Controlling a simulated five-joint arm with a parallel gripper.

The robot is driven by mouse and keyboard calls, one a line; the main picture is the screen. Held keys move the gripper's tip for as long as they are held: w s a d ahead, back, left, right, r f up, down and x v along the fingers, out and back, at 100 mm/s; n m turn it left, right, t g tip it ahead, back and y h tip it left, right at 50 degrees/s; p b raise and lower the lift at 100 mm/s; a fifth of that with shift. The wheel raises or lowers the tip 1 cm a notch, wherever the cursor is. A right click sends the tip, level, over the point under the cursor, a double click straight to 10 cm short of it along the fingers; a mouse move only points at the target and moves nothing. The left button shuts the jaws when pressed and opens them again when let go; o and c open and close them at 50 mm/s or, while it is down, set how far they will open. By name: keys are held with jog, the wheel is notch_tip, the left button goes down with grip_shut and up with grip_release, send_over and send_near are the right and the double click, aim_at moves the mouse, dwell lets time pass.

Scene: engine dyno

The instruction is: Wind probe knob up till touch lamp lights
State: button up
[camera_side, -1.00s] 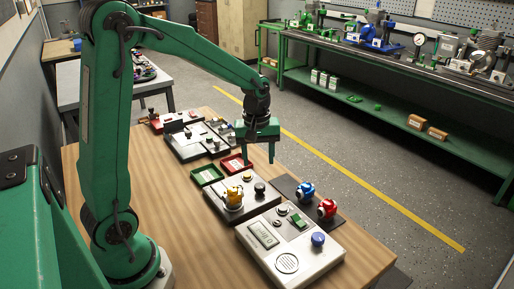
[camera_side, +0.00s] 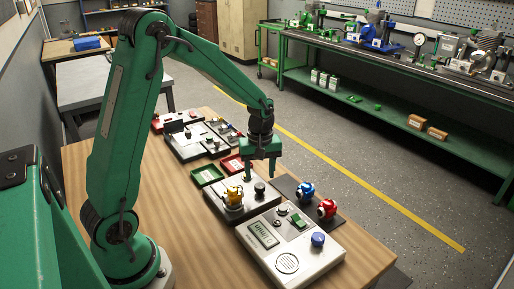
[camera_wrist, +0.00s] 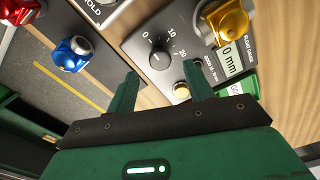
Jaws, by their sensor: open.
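The black probe knob (camera_wrist: 160,57) stands on a grey gauge plate with a 0-to-20 scale; it also shows in the side view (camera_side: 260,187). Beside it is a small round lamp (camera_wrist: 181,90) with a pale top and brass-coloured rim; I cannot tell if it is lit. The gauge display (camera_wrist: 233,60) reads 0 mm. A yellow float bowl (camera_wrist: 229,23) sits on the same plate, also in the side view (camera_side: 234,196). My gripper (camera_wrist: 164,72) is open and empty, its fingers apart, above the knob and lamp area in the side view (camera_side: 259,174).
A white box with a screen and blue button (camera_side: 318,239) stands nearer the camera. Blue (camera_side: 306,190) and red (camera_side: 327,208) bowls sit on a dark mat (camera_side: 286,184). Green (camera_side: 207,175) and red (camera_side: 233,164) trays lie behind the plate. The table's left part is clear.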

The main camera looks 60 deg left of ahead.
aim_at(260, 186)
jog(key=shift+f, duration=2.1)
jog(key=c, duration=1)
jog(key=shift+o, duration=0.2)
